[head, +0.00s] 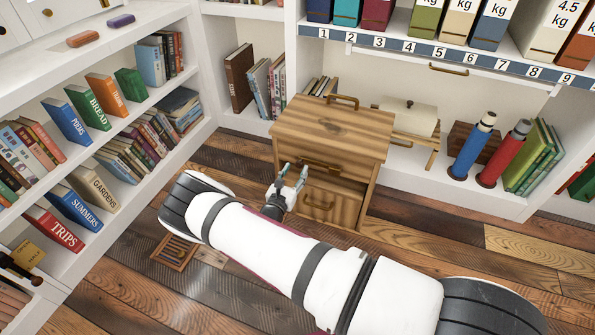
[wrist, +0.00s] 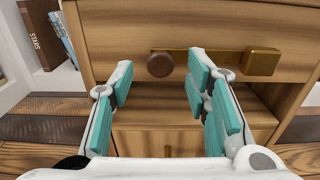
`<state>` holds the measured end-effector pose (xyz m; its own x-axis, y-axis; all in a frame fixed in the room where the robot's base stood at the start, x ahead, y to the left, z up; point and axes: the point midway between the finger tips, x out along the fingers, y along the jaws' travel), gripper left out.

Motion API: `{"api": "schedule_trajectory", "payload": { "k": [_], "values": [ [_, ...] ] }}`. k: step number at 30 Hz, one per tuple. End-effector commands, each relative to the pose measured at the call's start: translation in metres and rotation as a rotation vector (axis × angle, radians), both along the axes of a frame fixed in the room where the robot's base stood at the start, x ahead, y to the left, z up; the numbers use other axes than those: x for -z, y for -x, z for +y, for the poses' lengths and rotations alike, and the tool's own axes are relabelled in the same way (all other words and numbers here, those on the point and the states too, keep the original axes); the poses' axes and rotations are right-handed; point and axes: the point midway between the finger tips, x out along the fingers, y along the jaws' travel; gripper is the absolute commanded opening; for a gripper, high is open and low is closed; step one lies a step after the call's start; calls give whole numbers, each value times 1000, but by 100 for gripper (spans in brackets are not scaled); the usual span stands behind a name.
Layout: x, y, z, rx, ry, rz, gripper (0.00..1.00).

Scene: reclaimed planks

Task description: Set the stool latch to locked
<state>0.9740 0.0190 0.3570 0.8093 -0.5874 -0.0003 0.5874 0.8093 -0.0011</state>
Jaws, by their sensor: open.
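The wooden stool (head: 330,125) stands on the plank floor, with a brass handle on its top. Its latch is on the front: in the wrist view a round dark brown knob (wrist: 160,65) sits at the left end of a thin brass bar that runs right to a brass block (wrist: 262,62). My gripper (head: 293,175) is open and empty in front of the stool. In the wrist view its teal-padded fingers (wrist: 160,78) point at the stool front, with the knob in the gap between the tips. I cannot tell whether the tips reach past the knob.
Below the latch is an open recess, with a lower wooden front (head: 318,205) under it. A white bookshelf (head: 150,100) stands at the left. Blue and red cylinders (head: 470,145) stand on a low shelf at the right. A floor grate (head: 175,250) lies left of my arm.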

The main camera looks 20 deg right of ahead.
Motion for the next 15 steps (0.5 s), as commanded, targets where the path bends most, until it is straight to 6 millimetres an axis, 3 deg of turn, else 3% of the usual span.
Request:
{"api": "schedule_trajectory", "payload": {
  "k": [6,15],
  "values": [
    [1,-19,-14,1,-2,-1,44],
    [0,-23,-17,1,-1,-1,44]
  ]
}}
